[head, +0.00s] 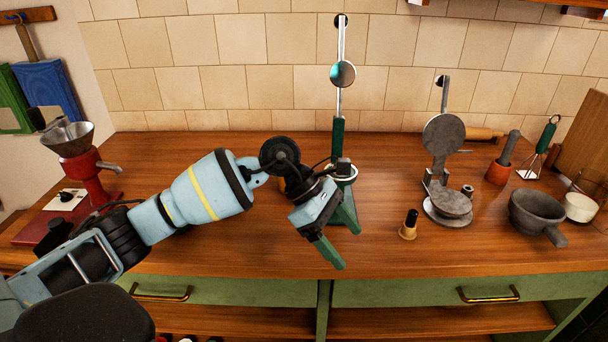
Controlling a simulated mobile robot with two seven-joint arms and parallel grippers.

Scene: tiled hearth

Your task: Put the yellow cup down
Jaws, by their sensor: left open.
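My left gripper (338,236) reaches in from the left over the middle of the wooden counter (250,258). Its two green fingers are apart, pointing down and to the right, with nothing seen between them. I cannot make out a yellow cup. A small orange-brown patch shows behind the gripper's wrist, mostly hidden, and I cannot tell what it is. My right gripper is not in view.
A red grinder (82,170) stands at the left. A tall metal utensil with a green handle (338,138) is behind my gripper. Right are a black-topped stamper (409,225), a grey metal press (445,175), a grey pan (537,214) and a whitish bowl (580,207). The front middle counter is clear.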

